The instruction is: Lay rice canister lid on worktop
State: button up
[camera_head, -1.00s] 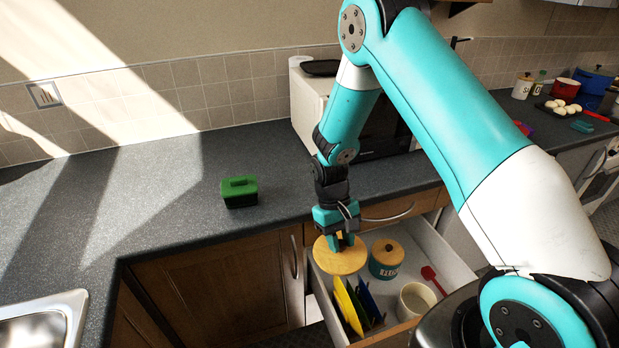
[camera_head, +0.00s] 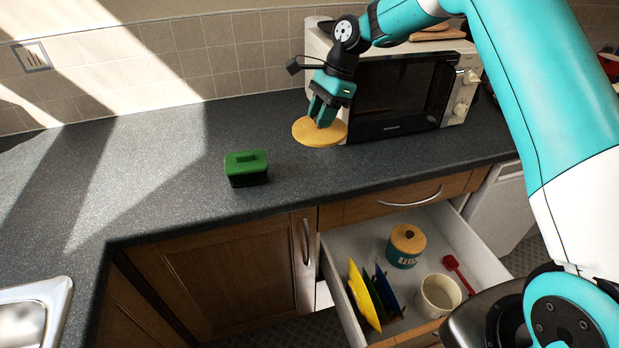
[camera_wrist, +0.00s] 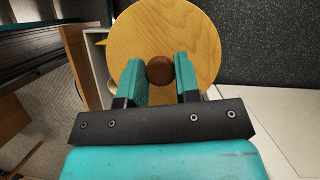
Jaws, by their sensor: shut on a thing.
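The rice canister lid (camera_head: 306,133) is a round, flat, light wooden disc. In the wrist view the lid (camera_wrist: 205,30) shows a dark brown knob (camera_wrist: 160,70) between my two fingers. My gripper (camera_head: 322,118) is shut on that knob and holds the lid roughly level at the worktop, in front of the microwave's left side. I cannot tell whether the lid touches the surface. The worktop (camera_head: 200,215) is dark speckled grey. An open cream canister (camera_head: 438,296) without a lid stands in the open drawer; I cannot read a label on it.
A green-lidded box (camera_head: 246,168) stands on the worktop left of the lid. The microwave (camera_head: 400,90) is close on the right. The open drawer (camera_head: 463,238) below holds a lidded blue canister (camera_head: 405,252), a red utensil (camera_head: 458,273) and upright coloured boards (camera_head: 364,297). The worktop's left part is clear.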

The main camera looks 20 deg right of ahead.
aim_at(311, 123)
jog(key=r+m, duration=0.1)
jog(key=r, duration=0.1)
jog(key=w+a+r+m+t+b, duration=0.1)
jog(key=r+m, duration=0.1)
jog(key=w+r+m+t, duration=0.1)
jog(key=r, duration=0.1)
jog(key=shift+w+a+r+m+b, duration=0.2)
jog(key=shift+a+r+m+b, duration=0.1)
jog(key=shift+m+b, duration=0.1)
jog(key=shift+f, duration=0.25)
notch_tip(311, 123, down, 19)
jog(key=shift+p, duration=0.65)
jog(key=o, duration=0.9)
jog(key=shift+f, duration=0.1)
jog(key=shift+o, duration=0.2)
